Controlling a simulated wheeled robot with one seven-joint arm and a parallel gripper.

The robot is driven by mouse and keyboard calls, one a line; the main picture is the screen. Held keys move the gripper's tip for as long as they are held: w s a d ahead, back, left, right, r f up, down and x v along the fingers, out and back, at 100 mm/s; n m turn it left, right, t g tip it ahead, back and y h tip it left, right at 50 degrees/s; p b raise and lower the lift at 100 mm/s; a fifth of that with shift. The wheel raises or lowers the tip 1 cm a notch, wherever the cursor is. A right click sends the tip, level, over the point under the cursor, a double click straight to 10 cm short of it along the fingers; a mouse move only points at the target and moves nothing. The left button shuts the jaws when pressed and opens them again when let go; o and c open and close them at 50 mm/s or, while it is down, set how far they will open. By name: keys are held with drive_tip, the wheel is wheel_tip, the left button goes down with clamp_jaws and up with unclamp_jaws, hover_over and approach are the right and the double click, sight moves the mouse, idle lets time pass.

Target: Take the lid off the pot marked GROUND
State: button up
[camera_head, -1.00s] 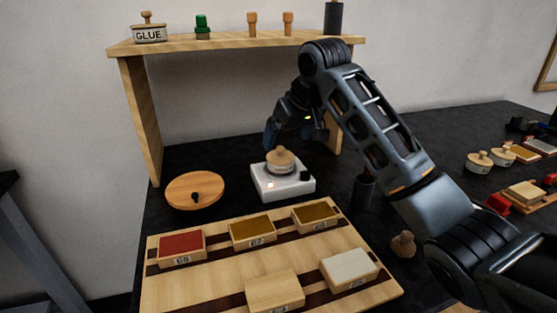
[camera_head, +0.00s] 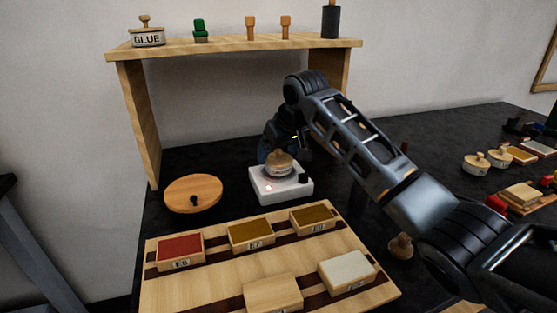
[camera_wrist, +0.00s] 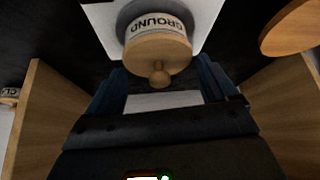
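The pot marked GROUND (camera_wrist: 155,24) stands upright on a white block-shaped warmer (camera_head: 291,190). The pot also shows in the head view (camera_head: 279,170). Its round wooden lid (camera_wrist: 157,50) with a small knob (camera_wrist: 160,76) is on it. My gripper (camera_wrist: 160,70) is open, with one blue finger on each side of the knob in the wrist view. I cannot tell whether either finger touches the lid. In the head view my gripper is behind the pot, and its fingers are partly hidden there.
A wooden shelf (camera_head: 230,46) stands behind, bearing a GLUE pot (camera_head: 147,38) and other small items. A round wooden board (camera_head: 185,188) lies left of the warmer. A wooden tray (camera_head: 215,278) with several labelled blocks is in front. More small pots (camera_head: 476,163) sit at the right.

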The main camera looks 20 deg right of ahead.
drive_tip(key=c, duration=0.7)
drive_tip(key=shift+r, duration=0.1)
